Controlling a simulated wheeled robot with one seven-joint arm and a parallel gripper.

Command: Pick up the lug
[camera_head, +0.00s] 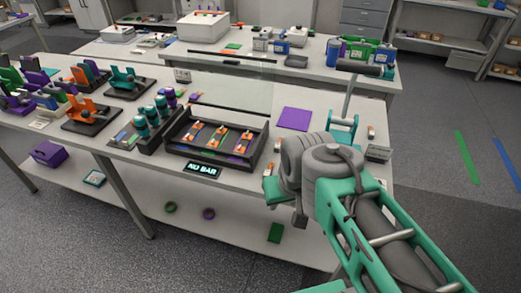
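I cannot tell for certain which piece is the lug. A small orange-and-white piece (268,170) lies on the bench just left of my arm, and a similar small piece (371,132) lies to its right. My grey-and-teal arm reaches in from the lower right over the bench's front edge, and its grey joint hides part of the bench top. No gripper fingers can be made out, so I cannot see whether they hold anything.
A dark tray (258,152) holds several orange pieces on coloured strips, behind a "NO BAR" display (202,170). A rack of teal-topped cylinders (142,128) stands to its left. A purple mat (294,118) lies behind my arm. Orange and teal fixtures (88,108) fill the left.

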